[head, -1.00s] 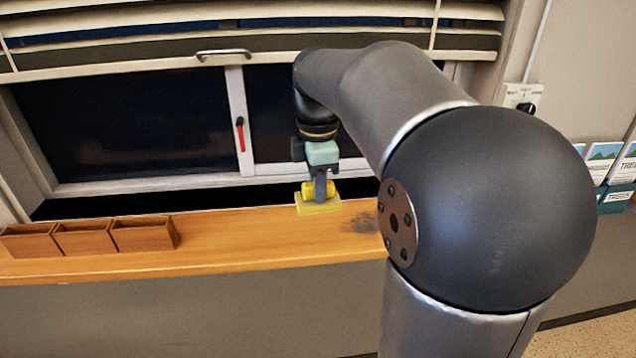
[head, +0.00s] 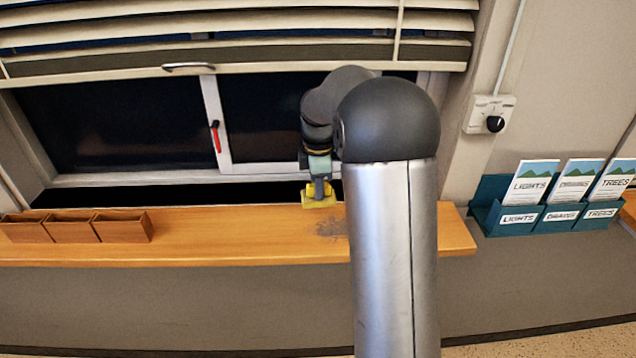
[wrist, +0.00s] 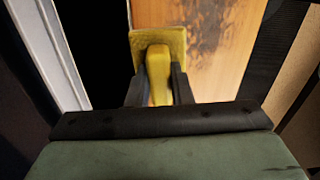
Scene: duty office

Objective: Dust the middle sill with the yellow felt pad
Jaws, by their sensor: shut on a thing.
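The yellow felt pad (head: 322,202) is at the window-side part of the wooden sill (head: 240,231); it also shows in the wrist view (wrist: 175,40). My gripper (head: 319,188) is above the pad, shut on its yellow handle (wrist: 158,68). The pad appears flat at the sill surface; I cannot tell for sure whether it touches. A dark dusty smudge (head: 331,228) lies on the sill just to the front right of the pad. It shows in the wrist view (wrist: 208,22) right beside the pad. My arm hides part of the sill right of the smudge.
Wooden boxes (head: 75,228) stand at the sill's left end. A teal leaflet rack (head: 545,217) is on the wall at right, under a wall dial (head: 494,123). The window with a red handle (head: 216,136) and blinds (head: 240,50) is behind. The sill between boxes and pad is clear.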

